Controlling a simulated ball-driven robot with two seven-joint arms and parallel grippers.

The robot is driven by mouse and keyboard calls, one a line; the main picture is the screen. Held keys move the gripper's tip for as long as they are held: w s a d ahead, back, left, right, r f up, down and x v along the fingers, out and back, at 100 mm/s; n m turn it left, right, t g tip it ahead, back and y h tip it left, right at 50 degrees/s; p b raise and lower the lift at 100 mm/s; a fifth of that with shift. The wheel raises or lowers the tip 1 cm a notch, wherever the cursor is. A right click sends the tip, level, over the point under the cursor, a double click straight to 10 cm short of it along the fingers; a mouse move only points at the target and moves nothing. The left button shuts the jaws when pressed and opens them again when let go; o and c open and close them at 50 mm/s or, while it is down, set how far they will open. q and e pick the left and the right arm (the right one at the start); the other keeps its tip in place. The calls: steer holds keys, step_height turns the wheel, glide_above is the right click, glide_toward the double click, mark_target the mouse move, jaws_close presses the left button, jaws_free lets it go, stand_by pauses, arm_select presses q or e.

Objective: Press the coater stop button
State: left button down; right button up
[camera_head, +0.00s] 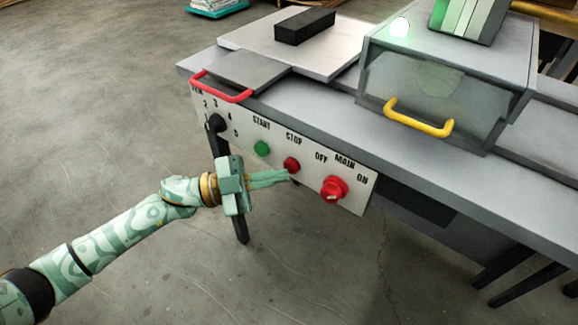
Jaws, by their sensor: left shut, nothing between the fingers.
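The red stop button (291,165) sits on the white control panel (353,198) under the word STOP. My left gripper (287,175) is shut and empty, with its fingertips just below the stop button in the picture. I cannot tell whether the fingertips touch it. The green start button (262,148) is to the left of the stop button. The larger red main switch (333,189) is to the right. The coater (440,85) is a grey machine with a clear front cover and a yellow handle (418,118). My right gripper is not in view.
A black knob (215,123) is at the panel's left end. A red handle (221,88) sticks out above the panel. A black block (304,26) lies on a pale plate. A green light (399,27) glows on the coater. The floor at the left is clear.

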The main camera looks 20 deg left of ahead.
arm_select(q)
steer(key=shift+w+d, duration=0.15)
steer(key=shift+w, duration=0.35)
stand_by(0.4)
steer(key=shift+s, duration=0.2)
steer(key=shift+s+a+p, duration=0.3)
steer(key=shift+s+p, duration=0.1)
steer(key=shift+s, duration=0.3)
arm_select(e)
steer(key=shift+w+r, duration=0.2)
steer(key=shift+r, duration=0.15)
